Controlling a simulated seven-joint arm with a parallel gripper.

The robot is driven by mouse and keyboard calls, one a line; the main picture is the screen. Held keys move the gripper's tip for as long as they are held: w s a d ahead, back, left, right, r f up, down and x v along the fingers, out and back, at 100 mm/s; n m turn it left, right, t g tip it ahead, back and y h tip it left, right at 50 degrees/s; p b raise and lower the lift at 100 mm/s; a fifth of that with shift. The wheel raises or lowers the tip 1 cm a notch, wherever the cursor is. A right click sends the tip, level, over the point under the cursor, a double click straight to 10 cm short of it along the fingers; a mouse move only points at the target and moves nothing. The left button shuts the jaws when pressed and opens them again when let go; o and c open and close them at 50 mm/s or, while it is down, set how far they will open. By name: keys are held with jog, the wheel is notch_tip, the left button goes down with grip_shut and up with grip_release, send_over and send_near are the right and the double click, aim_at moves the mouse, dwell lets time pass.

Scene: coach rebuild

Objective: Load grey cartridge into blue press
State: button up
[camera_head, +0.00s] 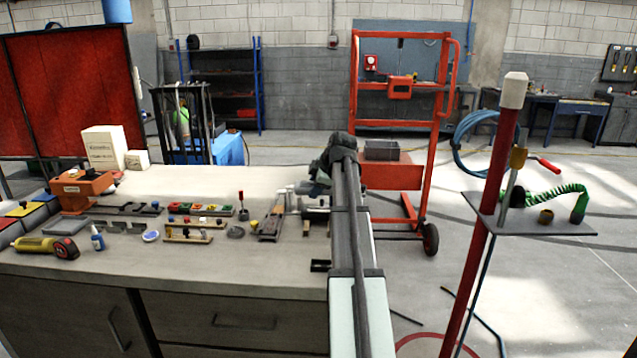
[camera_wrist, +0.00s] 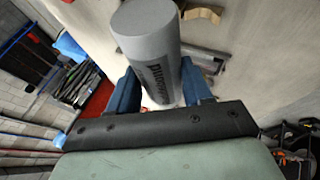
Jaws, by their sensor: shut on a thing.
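The grey cartridge (camera_wrist: 150,32) is a smooth cylinder with dark lettering on its side. In the wrist view my gripper (camera_wrist: 160,74) has its two blue fingers closed on either side of it. The cartridge's far end points up and left in that view, over the pale bench top.
White boxes (camera_head: 104,147) stand at the back left. The bench's back middle is clear.

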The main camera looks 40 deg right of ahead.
jog(key=w+d+f, duration=0.1)
jog(key=w, duration=0.1)
jog(key=w+d, duration=0.1)
jog(key=w, duration=0.1)
jog(key=w+d+f, duration=0.1)
jog(key=w+d, duration=0.1)
jog(key=w, duration=0.1)
jog(key=shift+w+d+f, duration=0.1)
jog(key=shift+f, duration=0.2)
jog(key=w+d+f, duration=0.4)
jog(key=shift+w, duration=0.2)
jog(key=shift+f, duration=1)
dwell(2.9)
jog(key=o, duration=1.3)
jog(key=shift+o, duration=0.3)
